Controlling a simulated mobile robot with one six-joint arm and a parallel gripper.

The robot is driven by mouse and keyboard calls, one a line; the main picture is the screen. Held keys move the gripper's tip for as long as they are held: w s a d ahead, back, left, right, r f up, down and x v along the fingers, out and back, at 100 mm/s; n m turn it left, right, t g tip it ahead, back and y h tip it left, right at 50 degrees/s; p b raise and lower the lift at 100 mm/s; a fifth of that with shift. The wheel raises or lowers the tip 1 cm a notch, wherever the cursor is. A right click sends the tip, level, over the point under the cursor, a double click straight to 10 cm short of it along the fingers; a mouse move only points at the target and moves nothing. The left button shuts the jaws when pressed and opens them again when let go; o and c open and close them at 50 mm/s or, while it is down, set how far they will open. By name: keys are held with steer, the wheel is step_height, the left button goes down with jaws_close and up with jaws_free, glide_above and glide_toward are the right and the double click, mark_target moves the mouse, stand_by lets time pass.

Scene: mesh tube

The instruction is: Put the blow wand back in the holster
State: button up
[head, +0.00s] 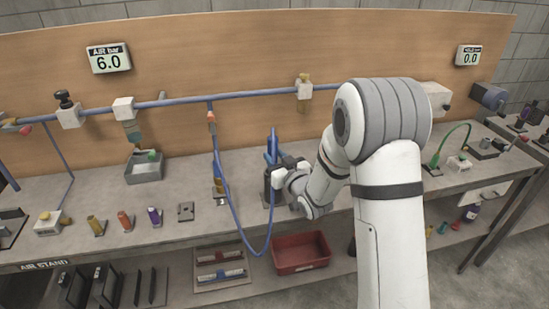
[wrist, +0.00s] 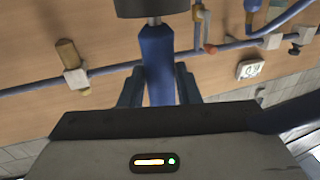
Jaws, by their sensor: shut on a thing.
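The blow wand (head: 272,148) has a blue body and stands roughly upright above the bench in the head view. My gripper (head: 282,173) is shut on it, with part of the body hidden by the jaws. In the wrist view the blue body of the wand (wrist: 157,60) lies between the two fingers (wrist: 158,88). Its thin metal end points to a dark grey cylinder (wrist: 152,8), which looks like the holster. In the head view this dark cylinder (head: 267,184) stands just below and left of the gripper. I cannot tell how deep the metal end sits in it.
A blue hose (head: 236,230) loops over the bench's front edge. Small coloured cylinders (head: 125,220) and a grey tray (head: 145,170) lie further left. A red bin (head: 300,253) is on the shelf below.

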steer(key=o, duration=1.1)
steer(key=shift+c, duration=0.2)
steer(key=shift+r+p, duration=0.15)
steer(key=shift+p, duration=0.15)
steer(key=s+d+m+g+h+b, duration=0.4)
steer(key=s+d+h, duration=0.5)
steer(key=s+d, duration=0.8)
steer(key=s+r+m+g, duration=0.1)
steer(key=s+g, duration=0.3)
steer(key=s, duration=0.5)
steer(key=s+d+r+m+g, duration=0.1)
steer(key=s+g, duration=0.3)
steer(key=s, duration=0.5)
steer(key=shift+d+r+p, duration=0.3)
steer(key=shift+r, duration=0.05)
